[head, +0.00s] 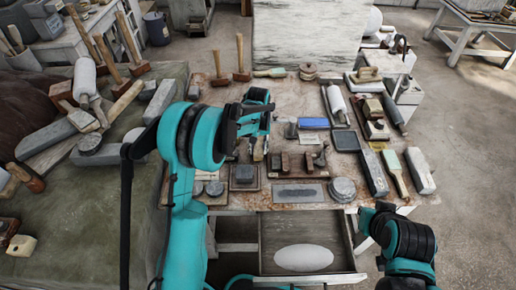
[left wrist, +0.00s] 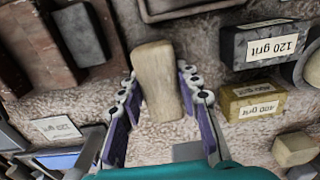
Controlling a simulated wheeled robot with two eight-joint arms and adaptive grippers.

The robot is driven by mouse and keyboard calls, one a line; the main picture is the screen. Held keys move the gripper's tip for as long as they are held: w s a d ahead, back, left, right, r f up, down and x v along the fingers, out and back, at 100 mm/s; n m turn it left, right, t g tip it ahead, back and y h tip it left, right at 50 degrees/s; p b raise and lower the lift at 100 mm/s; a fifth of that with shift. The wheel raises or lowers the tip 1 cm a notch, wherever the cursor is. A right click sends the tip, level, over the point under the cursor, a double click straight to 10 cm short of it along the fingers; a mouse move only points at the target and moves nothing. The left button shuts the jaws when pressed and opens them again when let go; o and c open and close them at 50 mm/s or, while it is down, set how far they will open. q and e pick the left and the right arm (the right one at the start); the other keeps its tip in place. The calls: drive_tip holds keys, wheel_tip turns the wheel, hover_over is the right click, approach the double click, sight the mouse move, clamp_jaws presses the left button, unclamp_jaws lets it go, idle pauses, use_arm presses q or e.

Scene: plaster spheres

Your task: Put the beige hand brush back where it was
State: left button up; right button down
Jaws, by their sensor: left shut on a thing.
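My left gripper (head: 258,143) is over the middle of the stone-topped workbench (head: 225,100). In the left wrist view its two purple-padded fingers (left wrist: 154,112) are on either side of the beige hand brush (left wrist: 158,75), shut on it. Only a smooth, pale wooden part of the brush shows there; its bristles cannot be made out. In the head view the brush is mostly hidden by my left arm and gripper. My right arm shows at the lower right, but its gripper cannot be seen.
A blue block (head: 314,123), a grey slab (head: 298,193) and round grey discs (head: 343,188) lie around the gripper. Labelled grit blocks (left wrist: 262,45) are close by. A drawer (head: 352,262) stands open at the front, holding a white oval (head: 304,258). Mallets (head: 241,58) stand behind.

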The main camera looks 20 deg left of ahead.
use_arm(q)
drive_tip(key=shift+f, duration=0.2)
drive_tip(key=o, duration=1)
drive_tip(key=shift+r, duration=0.1)
